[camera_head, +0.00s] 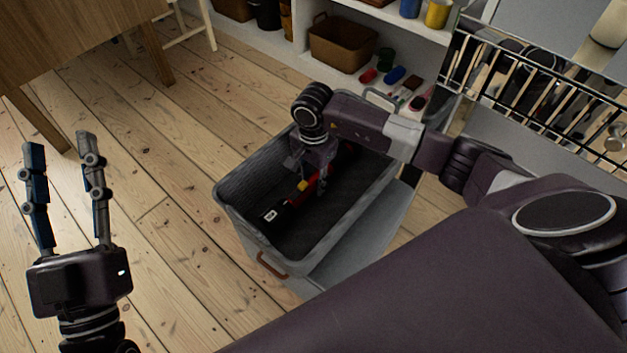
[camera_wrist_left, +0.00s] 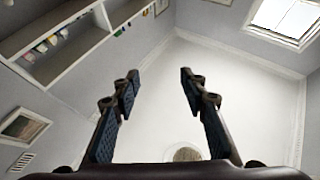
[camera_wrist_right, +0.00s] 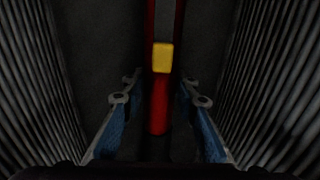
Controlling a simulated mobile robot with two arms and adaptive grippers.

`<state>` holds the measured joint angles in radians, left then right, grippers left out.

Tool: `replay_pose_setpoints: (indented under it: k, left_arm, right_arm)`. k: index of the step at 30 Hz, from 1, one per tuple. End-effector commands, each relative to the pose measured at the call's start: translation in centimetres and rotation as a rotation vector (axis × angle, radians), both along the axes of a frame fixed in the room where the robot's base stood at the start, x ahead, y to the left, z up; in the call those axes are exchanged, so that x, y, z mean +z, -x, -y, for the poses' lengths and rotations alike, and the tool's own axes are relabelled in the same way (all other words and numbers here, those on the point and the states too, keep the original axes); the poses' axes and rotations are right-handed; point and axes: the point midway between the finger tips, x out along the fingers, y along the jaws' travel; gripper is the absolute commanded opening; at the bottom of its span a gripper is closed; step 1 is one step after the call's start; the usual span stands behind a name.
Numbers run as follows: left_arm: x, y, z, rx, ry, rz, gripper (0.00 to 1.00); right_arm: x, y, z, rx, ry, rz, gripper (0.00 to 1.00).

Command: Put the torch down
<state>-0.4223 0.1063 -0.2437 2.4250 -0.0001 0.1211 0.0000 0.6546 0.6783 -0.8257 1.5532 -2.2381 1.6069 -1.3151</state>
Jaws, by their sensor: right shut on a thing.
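The torch (camera_head: 309,192) is long, red and black with a yellow switch. It lies lengthwise inside a grey ribbed crate (camera_head: 243,229), at or near its floor. My right gripper (camera_head: 308,178) reaches down into the crate and is shut on the torch. In the right wrist view the torch (camera_wrist_right: 160,105) runs between the two fingers (camera_wrist_right: 157,96), its yellow switch just beyond the tips. The gripper hides part of the torch in the head view. My left gripper (camera_head: 59,142) is open and empty, pointing up; its wrist view shows the spread fingers (camera_wrist_left: 159,74) too.
The crate walls stand close on both sides of my right gripper. A white shelf (camera_head: 275,50) behind holds a brown basket (camera_head: 342,43) and several small coloured items. A wire rack (camera_head: 545,85) is at right, a wooden table (camera_head: 85,35) at upper left. Floorboards at left are bare.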

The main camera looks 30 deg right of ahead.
Motion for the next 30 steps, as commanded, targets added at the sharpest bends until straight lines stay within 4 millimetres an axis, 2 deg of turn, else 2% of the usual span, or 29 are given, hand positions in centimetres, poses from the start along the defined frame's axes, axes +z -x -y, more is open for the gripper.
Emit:
replay_pose_setpoints:
  k: [10, 11, 15, 26, 30]
  left_arm:
    - [0.7, 0.5, -0.1, -0.001, 0.011, 0.039, 0.4]
    - [0.7, 0.6, -0.1, -0.001, 0.012, 0.044, 0.4]
    - [0.9, 0.6, -0.1, -0.002, 0.014, 0.048, 0.4]
    - [0.8, 0.5, 0.0, -0.003, 0.011, 0.039, 0.4]
    - [-0.3, -0.4, 0.0, 0.001, -0.008, -0.028, 0.4]
  right_arm:
    - [-0.2, -0.1, 0.0, 0.0, 0.001, 0.001, 0.0]
    - [-0.3, 0.0, 0.0, 0.0, 0.001, 0.0, 0.28]
    - [-0.2, 0.0, 0.0, 0.0, 0.001, 0.0, 0.44]
    - [-0.1, 0.0, 0.0, 0.0, 0.0, 0.0, 0.45]
    - [0.6, -0.1, 0.0, 0.0, 0.001, 0.001, 0.45]
